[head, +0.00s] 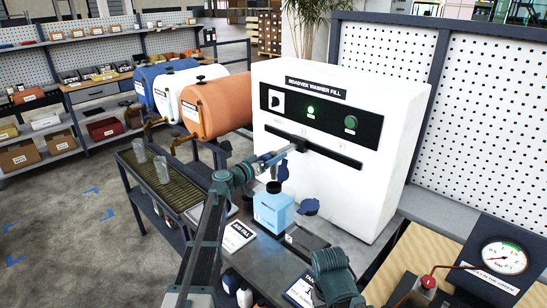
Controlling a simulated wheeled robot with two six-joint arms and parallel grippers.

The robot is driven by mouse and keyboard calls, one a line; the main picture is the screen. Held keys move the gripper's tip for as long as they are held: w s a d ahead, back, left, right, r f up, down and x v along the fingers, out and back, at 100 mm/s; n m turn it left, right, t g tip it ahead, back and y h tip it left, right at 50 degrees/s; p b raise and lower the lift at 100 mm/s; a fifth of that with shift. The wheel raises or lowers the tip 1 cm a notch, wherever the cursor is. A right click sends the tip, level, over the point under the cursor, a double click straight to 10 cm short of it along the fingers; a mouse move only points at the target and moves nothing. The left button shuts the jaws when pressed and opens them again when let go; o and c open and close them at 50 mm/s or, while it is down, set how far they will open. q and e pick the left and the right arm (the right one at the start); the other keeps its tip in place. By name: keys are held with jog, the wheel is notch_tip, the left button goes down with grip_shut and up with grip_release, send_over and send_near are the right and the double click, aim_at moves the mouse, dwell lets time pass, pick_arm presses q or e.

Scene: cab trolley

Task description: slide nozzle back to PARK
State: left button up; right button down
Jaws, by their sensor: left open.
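The white washer-fill machine (345,195) stands in the middle with a dark slide rail (335,154) across its front. A nozzle carriage (299,143) sits at the left part of the rail. A dark blue piece, which looks like the nozzle (283,173), hangs below it. My left gripper (276,156) is open beside the carriage; whether its fingers touch anything is too small to tell. A light blue jug (272,210) with a dark neck stands below. My right arm shows at the bottom, but I cannot make out its gripper. I cannot read a PARK mark.
A blue cap (308,207) is right of the jug. Orange (222,106), white and blue drums stand at left above a grated tray (150,178) with clear cups. A pressure gauge (504,257) is at lower right.

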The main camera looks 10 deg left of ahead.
pick_arm(q)
grip_shut()
dwell(0.5)
dwell(1.0)
